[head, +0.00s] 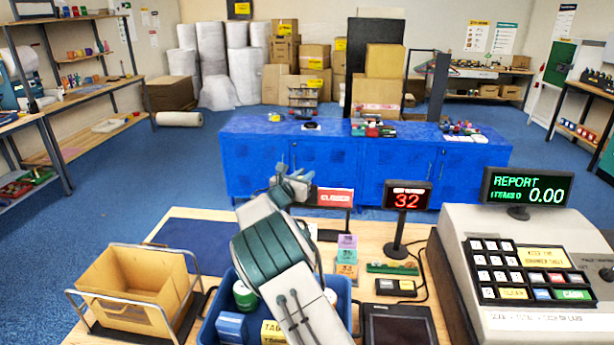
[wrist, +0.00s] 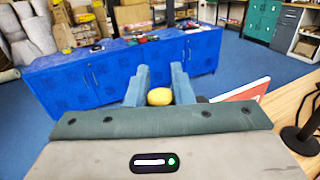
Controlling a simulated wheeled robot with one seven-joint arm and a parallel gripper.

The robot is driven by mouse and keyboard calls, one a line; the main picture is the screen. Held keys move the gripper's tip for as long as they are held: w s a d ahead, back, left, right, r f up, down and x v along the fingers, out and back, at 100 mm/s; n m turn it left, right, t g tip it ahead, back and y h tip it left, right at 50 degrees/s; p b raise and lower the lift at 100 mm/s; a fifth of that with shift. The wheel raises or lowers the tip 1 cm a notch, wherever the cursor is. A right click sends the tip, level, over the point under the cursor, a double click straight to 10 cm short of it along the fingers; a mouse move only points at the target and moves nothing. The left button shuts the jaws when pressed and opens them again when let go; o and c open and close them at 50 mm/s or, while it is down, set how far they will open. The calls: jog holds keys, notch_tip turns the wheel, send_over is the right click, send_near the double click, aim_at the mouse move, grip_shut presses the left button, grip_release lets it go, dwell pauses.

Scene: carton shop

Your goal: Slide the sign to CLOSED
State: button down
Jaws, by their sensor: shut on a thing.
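The sign (head: 336,197) stands on a post on the counter, right of my gripper (head: 289,176) in the head view. Its visible face is red with small white lettering that appears to read CLOSED. In the wrist view the red and white sign (wrist: 246,91) is at the right, tilted in the picture. My gripper (wrist: 160,90) is shut on a round yellow knob (wrist: 159,97), held between its two blue-grey fingers. How the knob joins the sign is hidden. My arm hides part of the counter.
A red number display (head: 407,197) stands right of the sign, with a cash register (head: 530,270) beyond. A blue crate (head: 222,300) with goods and a carton in a wire rack (head: 130,285) are on the counter (head: 200,216). Blue cabinets (head: 330,160) stand behind.

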jog(key=c, duration=1.3)
grip_release()
jog(key=shift+a, duration=0.5)
jog(key=b+v, duration=0.4)
jog(key=v, duration=0.9)
jog(key=shift+s, duration=0.4)
jog(key=shift+a+r, duration=0.1)
jog(key=s+d+f+m+g, duration=0.1)
jog(key=s+d+m+g, duration=0.5)
jog(key=d, duration=0.6)
jog(key=s+d+m+g, duration=0.4)
jog(key=s+d+m, duration=0.4)
jog(key=d, duration=0.3)
jog(key=s+f+m+g+y, duration=0.2)
jog(key=s+m+y, duration=0.6)
jog(key=s+m, duration=0.8)
jog(key=s, duration=1)
jog(key=shift+s+f+g+y, duration=0.2)
jog(key=shift+f+g+y, duration=0.1)
jog(key=shift+y, duration=0.1)
